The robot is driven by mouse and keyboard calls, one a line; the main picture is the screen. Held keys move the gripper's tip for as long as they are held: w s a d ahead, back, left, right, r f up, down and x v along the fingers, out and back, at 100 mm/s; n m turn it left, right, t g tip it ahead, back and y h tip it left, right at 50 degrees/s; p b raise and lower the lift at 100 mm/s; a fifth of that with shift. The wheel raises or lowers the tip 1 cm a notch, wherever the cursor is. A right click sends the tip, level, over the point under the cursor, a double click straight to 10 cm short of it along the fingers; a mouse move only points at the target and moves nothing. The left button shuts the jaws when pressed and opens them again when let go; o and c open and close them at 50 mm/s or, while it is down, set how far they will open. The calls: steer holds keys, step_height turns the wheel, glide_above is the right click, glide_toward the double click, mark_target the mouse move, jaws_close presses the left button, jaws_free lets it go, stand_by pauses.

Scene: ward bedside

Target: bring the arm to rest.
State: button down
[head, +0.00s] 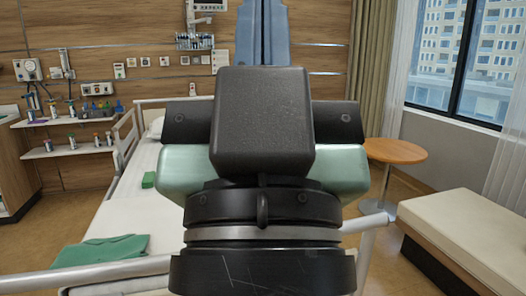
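My own arm (262,125) fills the middle of the head view, seen close up. Its dark links, a silver ring and pale green parts rise in front of the bed (112,212) and hide much of it. I cannot make out my gripper's fingers in this view, so whether it is open, shut or holding something does not show.
A green cloth (102,251) and a small green block (149,180) lie on the bed. Bed rails (118,273) run near my arm. A round wooden table (394,151) and a cushioned bench (478,215) stand right. Wall shelves (72,116) hold bottles at left.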

step_height(320, 180, up, 15)
steer(key=p, duration=1.2)
steer(key=shift+f, duration=0.15)
